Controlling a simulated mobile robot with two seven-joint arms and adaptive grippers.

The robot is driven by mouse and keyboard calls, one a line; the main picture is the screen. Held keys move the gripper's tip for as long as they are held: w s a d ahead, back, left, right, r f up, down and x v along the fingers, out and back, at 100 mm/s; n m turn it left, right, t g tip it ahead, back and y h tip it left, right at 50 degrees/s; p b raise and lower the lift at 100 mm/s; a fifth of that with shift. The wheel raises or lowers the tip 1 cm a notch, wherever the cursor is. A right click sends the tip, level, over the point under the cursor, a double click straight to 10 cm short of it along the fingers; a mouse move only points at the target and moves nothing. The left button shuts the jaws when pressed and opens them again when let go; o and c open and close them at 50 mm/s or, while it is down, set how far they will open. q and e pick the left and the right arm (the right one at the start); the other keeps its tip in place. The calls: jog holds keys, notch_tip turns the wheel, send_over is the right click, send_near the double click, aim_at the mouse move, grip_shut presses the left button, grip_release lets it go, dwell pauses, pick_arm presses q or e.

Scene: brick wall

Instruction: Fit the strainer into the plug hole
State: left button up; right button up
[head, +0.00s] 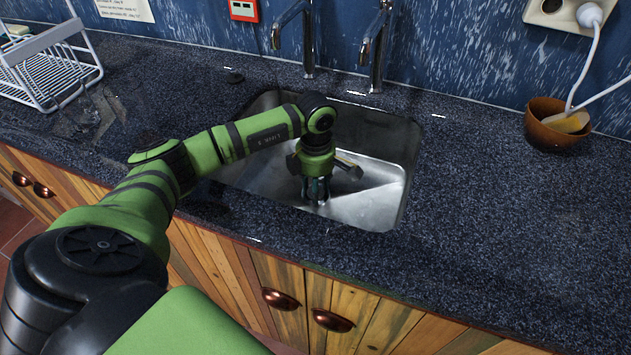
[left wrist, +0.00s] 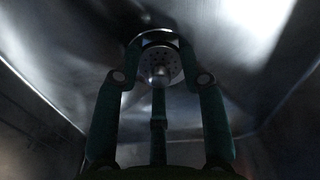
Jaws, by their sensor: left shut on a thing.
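My left gripper (head: 317,199) reaches down into the steel sink (head: 382,172), its fingers close to the sink floor. In the left wrist view the gripper (left wrist: 160,78) is shut on the strainer (left wrist: 151,64), a round metal disc with small holes and a shiny central knob. A dark ring with a bright edge, which looks like the plug hole (left wrist: 157,35), shows just beyond the strainer, partly hidden by it. I cannot tell whether the strainer touches the hole or sits in it. In the head view the fingers hide the strainer and plug hole. My right gripper is not in view.
Sink walls stand close around my gripper. Two taps (head: 308,40) (head: 373,50) rise behind the sink. A white dish rack (head: 48,68) stands at the far left, and a brown bowl (head: 552,132) at the right. The speckled worktop (head: 500,215) right of the sink is clear.

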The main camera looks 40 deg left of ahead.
pick_arm(q)
jog(key=shift+s+d+f, duration=0.1)
jog(key=shift+s+f, duration=0.15)
jog(key=shift+f, duration=0.15)
jog(key=o, duration=1.1)
jog(key=shift+f, duration=0.1)
jog(key=o, duration=0.7)
jog(key=shift+w, duration=0.1)
jog(key=shift+c, duration=0.2)
jog(key=shift+w+r, duration=0.15)
jog(key=shift+r, duration=0.05)
